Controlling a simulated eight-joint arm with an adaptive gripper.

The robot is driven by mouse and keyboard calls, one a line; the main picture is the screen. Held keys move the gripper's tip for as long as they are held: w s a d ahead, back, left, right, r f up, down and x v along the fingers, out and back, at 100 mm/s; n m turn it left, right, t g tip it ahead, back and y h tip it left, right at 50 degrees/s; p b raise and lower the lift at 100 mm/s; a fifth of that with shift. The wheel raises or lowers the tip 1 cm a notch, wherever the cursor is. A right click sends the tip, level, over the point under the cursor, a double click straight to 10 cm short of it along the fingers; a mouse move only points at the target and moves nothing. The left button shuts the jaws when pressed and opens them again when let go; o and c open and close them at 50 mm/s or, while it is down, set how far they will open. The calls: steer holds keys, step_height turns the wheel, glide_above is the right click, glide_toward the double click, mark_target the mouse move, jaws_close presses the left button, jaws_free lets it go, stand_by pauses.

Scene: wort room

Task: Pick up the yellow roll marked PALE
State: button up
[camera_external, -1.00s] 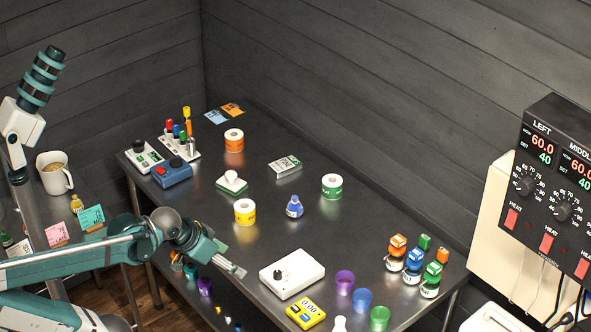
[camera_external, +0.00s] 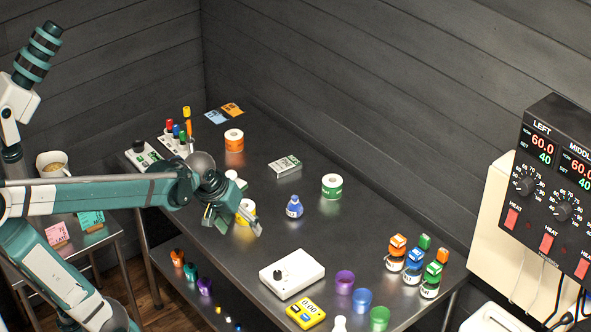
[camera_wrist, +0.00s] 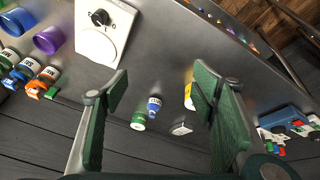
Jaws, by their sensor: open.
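The yellow roll (camera_external: 249,209) stands on the dark table, partly hidden behind my gripper (camera_external: 233,229) in the external view. In the wrist view the yellow roll (camera_wrist: 189,97) shows only as a sliver beside the right finger, which hides the rest. My gripper (camera_wrist: 160,100) is open, its green-padded fingers wide apart with nothing between them. It is over the table, close to the roll in the external view; I cannot tell whether it touches it. The marking on the roll is not readable.
A blue bottle (camera_external: 294,207) and a green roll (camera_external: 332,187) stand to the right. An orange roll (camera_external: 234,141) stands behind. A white box with a knob (camera_external: 292,274) lies nearer the front edge. The table between the bottle and this box is clear.

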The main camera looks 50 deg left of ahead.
steer(key=w+a+n+g+p, duration=0.2)
steer(key=w+a+n+p, duration=0.3)
steer(key=w+a+p, duration=0.25)
steer(key=n+g+p, duration=0.3)
steer(key=n+p, duration=0.2)
steer(key=p, duration=0.1)
glide_above(244, 206)
steer(key=shift+h, duration=0.3)
steer(key=f, duration=0.2)
steer(key=d+f, duration=0.1)
steer(key=f, duration=0.1)
steer(key=shift+w+f, duration=0.2)
steer(key=shift+w+a+f+n, duration=0.15)
steer(key=shift+a+f+n, duration=0.25)
steer(key=shift+a+f, duration=0.15)
steer(key=shift+f, duration=1.3)
steer(key=shift+s+f, duration=0.15)
steer(key=shift+f, duration=1.2)
steer(key=shift+s+f, duration=0.1)
steer(key=shift+f, duration=1.2)
